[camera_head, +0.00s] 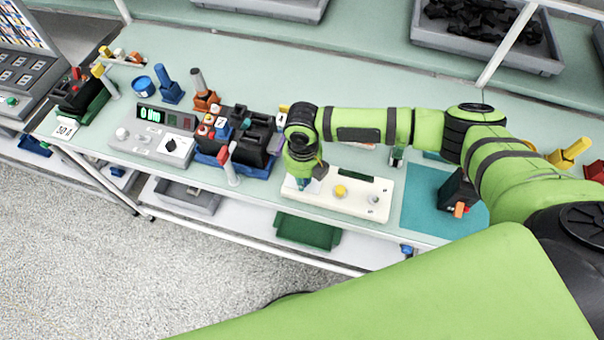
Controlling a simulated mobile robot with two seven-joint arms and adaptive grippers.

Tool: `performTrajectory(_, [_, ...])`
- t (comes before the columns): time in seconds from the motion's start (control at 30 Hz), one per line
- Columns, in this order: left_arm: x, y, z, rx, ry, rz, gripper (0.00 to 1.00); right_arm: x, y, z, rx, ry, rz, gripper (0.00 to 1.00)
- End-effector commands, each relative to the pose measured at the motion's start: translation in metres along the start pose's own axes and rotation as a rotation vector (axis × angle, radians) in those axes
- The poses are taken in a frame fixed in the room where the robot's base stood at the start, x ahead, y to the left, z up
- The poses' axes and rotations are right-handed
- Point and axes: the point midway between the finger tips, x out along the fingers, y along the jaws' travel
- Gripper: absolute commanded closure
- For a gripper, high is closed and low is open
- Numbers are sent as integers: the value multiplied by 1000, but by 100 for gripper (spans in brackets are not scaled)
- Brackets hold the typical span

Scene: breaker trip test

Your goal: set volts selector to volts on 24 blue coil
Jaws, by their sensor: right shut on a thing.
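A long cream control box (352,206) lies near the front edge of the bench. It has a yellow round knob (340,191) in the middle and a small grey knob (373,198) to the right. My right gripper (302,184) points down at the left end of this box, left of the yellow knob. It is shut on a small part there, which the gripper and wrist mostly hide; its pointer and markings cannot be read. My left gripper is not in view.
A grey console (150,146) with a lit green display (151,115) and black dial knob (172,145) stands left. Black breaker-like blocks (254,142) sit between it and my arm. A teal mat (424,196) with a dark device (457,192) lies right. Grey bins (480,52) stand behind.

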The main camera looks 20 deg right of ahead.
Motion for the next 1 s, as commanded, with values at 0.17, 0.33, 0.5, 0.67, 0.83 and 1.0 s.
performTrajectory(0.17, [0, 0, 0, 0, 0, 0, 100, 3, -6, -2, 2, 10, -16, 100])
performTrajectory(0.33, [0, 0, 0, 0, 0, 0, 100, 2, -7, -2, -87, 8, -16, 100])
performTrajectory(0.5, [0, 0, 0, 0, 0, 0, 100, 2, -8, -2, -173, 8, -16, 100])
performTrajectory(0.67, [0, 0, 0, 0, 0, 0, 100, 2, -8, -1, -171, 7, -16, 100])
performTrajectory(0.83, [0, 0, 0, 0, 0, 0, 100, 1, -8, -1, -234, 7, -16, 66])
performTrajectory(1.0, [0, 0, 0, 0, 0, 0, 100, 1, -6, -1, -234, 3, -11, 54])
